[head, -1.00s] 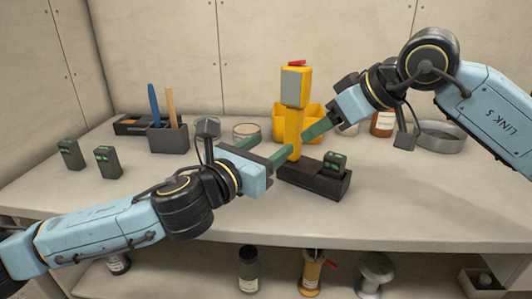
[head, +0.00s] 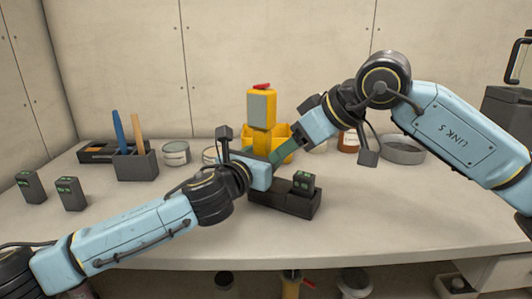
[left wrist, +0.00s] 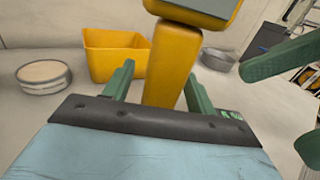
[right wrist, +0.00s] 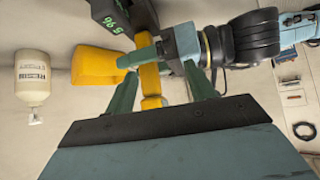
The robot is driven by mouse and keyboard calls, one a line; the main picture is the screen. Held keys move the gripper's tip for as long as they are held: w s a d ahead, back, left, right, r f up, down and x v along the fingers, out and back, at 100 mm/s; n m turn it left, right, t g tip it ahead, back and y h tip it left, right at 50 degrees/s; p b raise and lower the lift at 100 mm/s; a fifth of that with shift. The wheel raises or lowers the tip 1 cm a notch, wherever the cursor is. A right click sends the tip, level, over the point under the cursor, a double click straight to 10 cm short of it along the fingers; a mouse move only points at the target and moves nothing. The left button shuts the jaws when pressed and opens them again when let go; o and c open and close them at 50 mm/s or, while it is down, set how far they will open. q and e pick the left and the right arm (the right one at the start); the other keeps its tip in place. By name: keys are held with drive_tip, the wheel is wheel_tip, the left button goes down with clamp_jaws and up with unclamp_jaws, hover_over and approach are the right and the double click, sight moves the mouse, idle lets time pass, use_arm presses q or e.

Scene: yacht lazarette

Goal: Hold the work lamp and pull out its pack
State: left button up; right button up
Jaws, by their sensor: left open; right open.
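The yellow work lamp (head: 262,108) stands upright with a grey face and a red top piece. Its lower part is hidden behind my grippers in the head view. My left gripper (head: 260,153) is open, with the lamp's yellow handle (left wrist: 173,65) between its fingers in the left wrist view. My right gripper (head: 287,150) is open close beside the lamp; in the right wrist view its fingers lie either side of the yellow body (right wrist: 150,82). A dark base (head: 283,200) sits in front of the lamp, with a dark pack (head: 304,181) with green marks on its right end.
Two dark packs with green marks, one (head: 31,186) and another (head: 71,194), stand at the left. A tool holder (head: 137,165), a tin (head: 176,153), a yellow bin (left wrist: 112,54) and a round dish (head: 402,151) stand further back. The bench's front right is clear.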

use_arm(q)
drive_tip(key=shift+w+d, duration=0.1)
drive_tip(key=shift+w, duration=0.15)
drive_tip(key=shift+c, duration=0.3)
clamp_jaws()
drive_tip(key=shift+o, duration=0.3)
unclamp_jaws()
drive_tip(key=shift+s, duration=0.15)
drive_tip(key=shift+s+a, duration=0.35)
drive_tip(key=shift+s, duration=0.2)
drive_tip(key=shift+w+d, duration=0.1)
drive_tip(key=shift+w, duration=0.1)
drive_tip(key=shift+w+d, duration=0.25)
drive_tip(key=shift+w, duration=0.25)
